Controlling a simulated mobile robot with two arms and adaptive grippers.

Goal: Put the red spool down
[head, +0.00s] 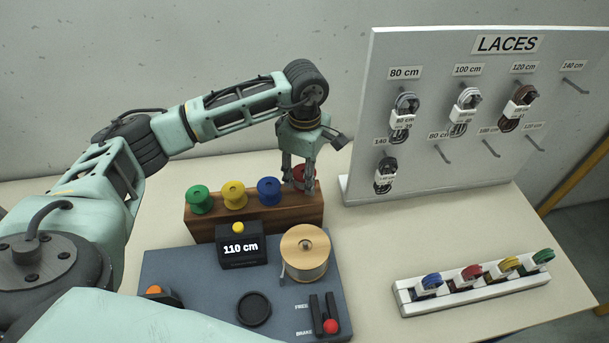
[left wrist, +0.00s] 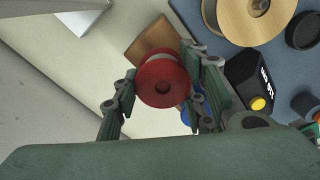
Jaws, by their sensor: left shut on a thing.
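The red spool (left wrist: 163,82) is between the fingers of my left gripper (left wrist: 160,98) in the left wrist view. In the head view my left gripper (head: 302,170) points down at the right end of the wooden block (head: 260,212), shut on the red spool (head: 306,177). The fingers partly hide the spool. I cannot tell whether it touches the block. Green (head: 200,198), yellow (head: 233,195) and blue (head: 269,190) spools sit in a row on the block to its left. My right gripper is in neither view.
A blue-grey base (head: 190,275) in front of the block carries a black 110 cm display (head: 240,248), a large wooden-flanged spool (head: 305,254) and a brake lever. A laces board (head: 440,180) stands at right. A white rack (head: 475,284) holds several coloured laces. Bare table lies between.

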